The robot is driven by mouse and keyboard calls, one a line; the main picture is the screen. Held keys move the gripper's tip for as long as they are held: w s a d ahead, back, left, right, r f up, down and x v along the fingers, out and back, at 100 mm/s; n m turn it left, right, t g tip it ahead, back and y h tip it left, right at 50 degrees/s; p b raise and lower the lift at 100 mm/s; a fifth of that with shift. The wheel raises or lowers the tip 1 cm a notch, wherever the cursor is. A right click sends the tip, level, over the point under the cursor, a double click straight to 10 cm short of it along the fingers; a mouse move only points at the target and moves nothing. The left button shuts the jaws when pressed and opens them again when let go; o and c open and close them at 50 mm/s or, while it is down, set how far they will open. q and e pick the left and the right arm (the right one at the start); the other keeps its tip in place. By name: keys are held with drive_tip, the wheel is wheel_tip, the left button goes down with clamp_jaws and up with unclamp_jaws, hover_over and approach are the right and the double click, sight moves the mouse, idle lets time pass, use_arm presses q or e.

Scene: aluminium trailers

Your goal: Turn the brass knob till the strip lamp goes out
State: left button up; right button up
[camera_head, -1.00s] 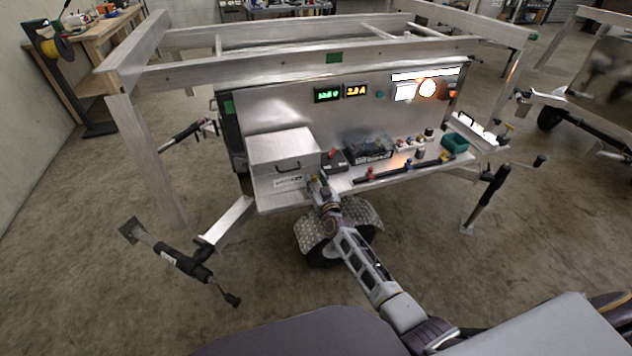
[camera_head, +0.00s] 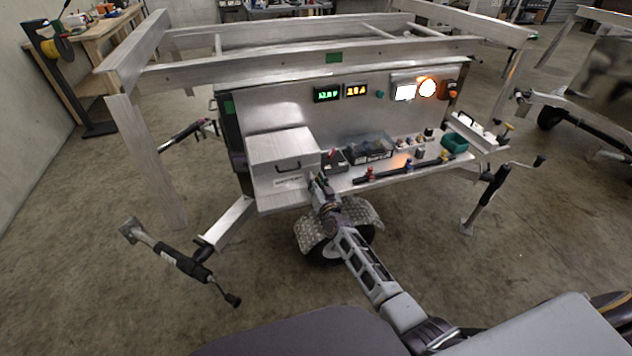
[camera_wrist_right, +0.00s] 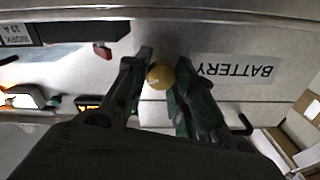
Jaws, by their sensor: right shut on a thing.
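The brass knob (camera_wrist_right: 160,75) shows in the right wrist view between the two fingers of my right gripper (camera_wrist_right: 161,80), beside the BATTERY label. The gripper is shut on it. In the head view my right gripper (camera_head: 318,184) is at the front edge of the trailer's shelf, and the knob is hidden there. My left gripper is in neither view.
A metal box (camera_head: 284,158) sits on the shelf just left of my right gripper. Two lit readouts (camera_head: 341,93) and two bright lamps (camera_head: 427,88) are on the panel.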

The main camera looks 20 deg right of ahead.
drive_tip(key=shift+m, duration=0.8)
drive_tip(key=o, duration=0.9)
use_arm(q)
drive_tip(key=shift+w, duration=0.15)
use_arm(e)
drive_tip(key=shift+o, duration=0.7)
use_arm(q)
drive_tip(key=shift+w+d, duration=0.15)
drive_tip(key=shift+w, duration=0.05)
use_arm(e)
drive_tip(key=shift+s, duration=0.1)
drive_tip(key=shift+s, duration=0.1)
